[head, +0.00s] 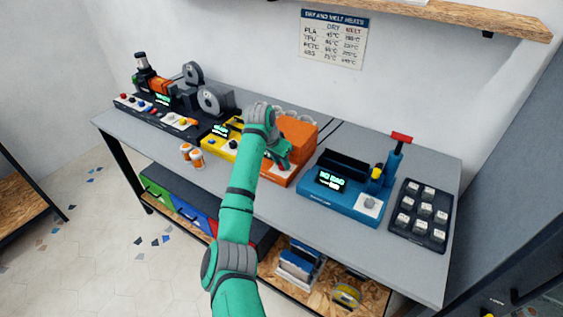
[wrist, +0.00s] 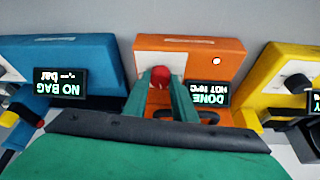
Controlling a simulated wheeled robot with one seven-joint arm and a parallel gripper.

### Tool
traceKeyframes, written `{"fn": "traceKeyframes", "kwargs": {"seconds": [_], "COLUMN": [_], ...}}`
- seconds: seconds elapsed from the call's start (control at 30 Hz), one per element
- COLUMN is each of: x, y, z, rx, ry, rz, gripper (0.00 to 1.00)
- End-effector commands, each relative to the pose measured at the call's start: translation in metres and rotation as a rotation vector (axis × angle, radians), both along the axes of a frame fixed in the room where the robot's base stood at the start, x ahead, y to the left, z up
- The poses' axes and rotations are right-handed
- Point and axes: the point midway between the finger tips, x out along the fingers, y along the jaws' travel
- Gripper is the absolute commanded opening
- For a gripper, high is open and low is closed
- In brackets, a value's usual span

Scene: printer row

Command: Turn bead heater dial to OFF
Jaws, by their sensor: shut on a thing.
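The orange machine (head: 298,132) stands mid-bench, with a front display that shows upside down in the wrist view (wrist: 208,94) and reads DONE and HOT. I take this machine to be the bead heater. A round red dial (wrist: 161,71) sits by a pale panel on its front. My gripper (wrist: 161,80) is shut on the red dial, one green finger on each side. In the head view my gripper (head: 281,158) is at the machine's front, and my arm hides part of it. The dial's pointer and markings cannot be read.
A blue machine (head: 345,195) with a NO BAG display stands to the right, close by. A yellow machine (head: 219,139) stands close on the left. A black tray of pale blocks (head: 421,214) is at the right end. Orange-and-white jars (head: 191,155) stand near the front edge.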

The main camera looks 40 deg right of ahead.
Motion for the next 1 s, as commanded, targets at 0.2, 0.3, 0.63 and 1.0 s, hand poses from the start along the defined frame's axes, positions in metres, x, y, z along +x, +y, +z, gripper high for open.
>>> {"fn": "traceKeyframes", "kwargs": {"seconds": [0.2, 0.3, 0.63, 1.0], "x": [-0.0027, -0.0034, -0.0048, -0.0064], "y": [-0.0006, -0.0011, -0.0028, -0.0053], "z": [0.0001, 0.0002, 0.0009, 0.0005], "rx": [0.001, -0.001, -0.001, 0.001], "ry": [0.001, 0.002, 0.001, 0.001], "rz": [0.16, 0.253, 0.569, 0.917], "gripper": [0.02, 0.02, 0.02, 0.02]}}
